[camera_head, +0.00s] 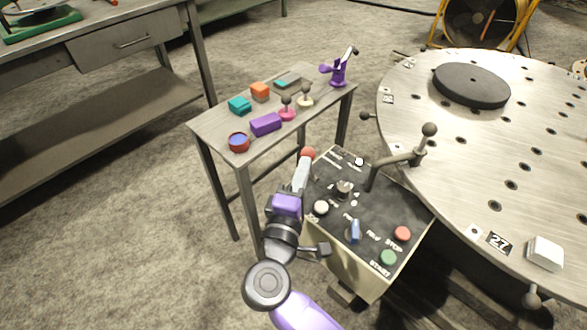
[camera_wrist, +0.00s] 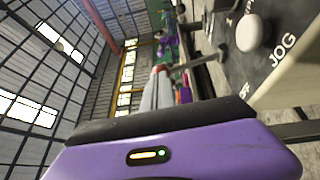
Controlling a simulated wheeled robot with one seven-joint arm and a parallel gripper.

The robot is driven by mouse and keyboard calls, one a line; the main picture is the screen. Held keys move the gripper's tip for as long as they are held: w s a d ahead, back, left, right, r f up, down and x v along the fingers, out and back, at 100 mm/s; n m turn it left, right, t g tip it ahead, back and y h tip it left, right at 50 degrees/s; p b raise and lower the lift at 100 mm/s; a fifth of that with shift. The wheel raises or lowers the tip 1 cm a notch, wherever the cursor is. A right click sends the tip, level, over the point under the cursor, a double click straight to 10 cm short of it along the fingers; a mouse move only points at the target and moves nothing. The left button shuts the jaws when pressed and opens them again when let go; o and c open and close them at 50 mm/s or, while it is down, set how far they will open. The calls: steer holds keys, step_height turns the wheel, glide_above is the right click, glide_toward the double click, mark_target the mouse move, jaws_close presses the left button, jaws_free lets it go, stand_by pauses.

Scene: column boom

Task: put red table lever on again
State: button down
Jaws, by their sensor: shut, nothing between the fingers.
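A red ball knob (camera_head: 308,153) shows at the far left corner of the control box (camera_head: 350,275), just beyond my fingertips. I take it for the end of the red lever; its shaft is not clear in the head view. My gripper (camera_head: 305,163) is shut and empty, its pale fingers pointing up at the knob. I cannot tell whether they touch it. In the wrist view the fingers (camera_wrist: 160,80) end by a small reddish patch, and a grey rod (camera_wrist: 185,66) runs from there toward the panel. The lever's on or off position cannot be read.
The panel carries a grey crank lever (camera_head: 428,131), blue switch (camera_head: 355,231), red STOP button (camera_head: 402,233) and green START button (camera_head: 388,257). A side table (camera_head: 215,125) holds blocks and a small pink-based lever (camera_head: 287,112). A round metal table (camera_head: 440,140) stands right.

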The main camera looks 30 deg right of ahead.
steer(key=w+d+r+m+g+y+p, duration=0.1)
steer(key=w+d+m+g+y+p, duration=0.2)
steer(key=d+p, duration=0.6)
steer(key=shift+r+g+y+p, duration=0.3)
steer(key=shift+g+y+p, duration=0.55)
steer(key=shift+p, duration=2.75)
steer(key=shift+d+t+y, duration=0.2)
steer(key=shift+t+y, duration=0.05)
steer(key=shift+s, duration=0.1)
